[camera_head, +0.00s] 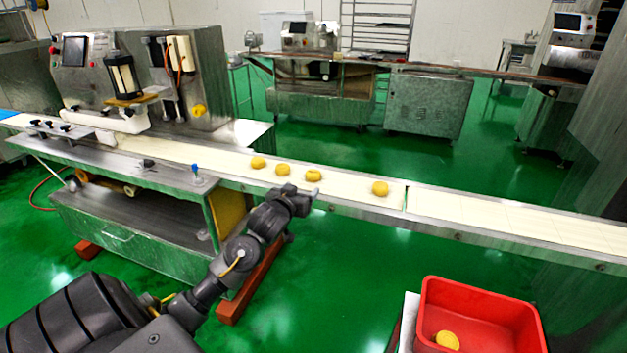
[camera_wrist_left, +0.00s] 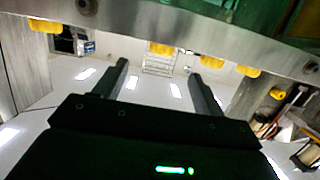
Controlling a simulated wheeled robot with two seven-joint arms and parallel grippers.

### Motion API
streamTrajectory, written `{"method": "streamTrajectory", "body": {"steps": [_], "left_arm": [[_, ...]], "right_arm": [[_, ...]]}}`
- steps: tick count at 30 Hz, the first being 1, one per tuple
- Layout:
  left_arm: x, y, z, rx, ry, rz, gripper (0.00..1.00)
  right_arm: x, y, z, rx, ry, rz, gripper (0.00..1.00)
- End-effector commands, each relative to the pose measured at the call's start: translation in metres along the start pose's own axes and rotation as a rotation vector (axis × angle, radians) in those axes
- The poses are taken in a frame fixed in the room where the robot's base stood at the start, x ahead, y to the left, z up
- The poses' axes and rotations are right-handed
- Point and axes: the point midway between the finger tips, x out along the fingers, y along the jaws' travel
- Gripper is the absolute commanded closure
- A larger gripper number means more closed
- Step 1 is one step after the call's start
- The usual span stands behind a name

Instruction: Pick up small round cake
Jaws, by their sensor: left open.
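Several small round yellow cakes lie on the white conveyor belt (camera_head: 345,187). Three sit in a group: left cake (camera_head: 258,162), middle cake (camera_head: 283,169) and right cake (camera_head: 313,175). A separate cake (camera_head: 380,188) lies farther right. My left gripper (camera_head: 314,194) is at the near edge of the belt, just in front of the group's right cake, apart from it. In the left wrist view, which looks upside down, the open fingers (camera_wrist_left: 160,82) have nothing between them. A cake (camera_wrist_left: 160,48) shows above the gap between them, past the metal edge. My right gripper is not in view.
A red crate (camera_head: 428,300) with one yellow cake (camera_head: 447,340) in it stands at the lower right. The metal encrusting machine (camera_head: 205,80) stands at the belt's left. The belt's metal side rail (camera_head: 480,236) runs close to my left gripper. The belt's right part is empty.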

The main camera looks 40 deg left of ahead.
Motion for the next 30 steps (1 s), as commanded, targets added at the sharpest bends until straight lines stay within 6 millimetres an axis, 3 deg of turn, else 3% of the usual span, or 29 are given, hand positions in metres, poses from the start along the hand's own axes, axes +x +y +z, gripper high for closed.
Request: {"method": "streamTrajectory", "body": {"steps": [5, 15, 23, 30], "left_arm": [[0.008, 0.0, -0.002, -0.001, 0.003, -0.001, 0.3], [0.054, -0.001, -0.001, 0.0, 0.002, -0.001, 0.3], [0.063, -0.002, -0.002, 0.0, 0.002, -0.002, 0.3], [0.098, -0.005, -0.004, 0.0, 0.001, -0.001, 0.3]], "right_arm": [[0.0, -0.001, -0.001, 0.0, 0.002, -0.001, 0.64], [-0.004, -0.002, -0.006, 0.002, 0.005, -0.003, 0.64], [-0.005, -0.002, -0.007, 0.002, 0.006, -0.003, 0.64], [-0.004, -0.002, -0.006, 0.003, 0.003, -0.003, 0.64]]}}
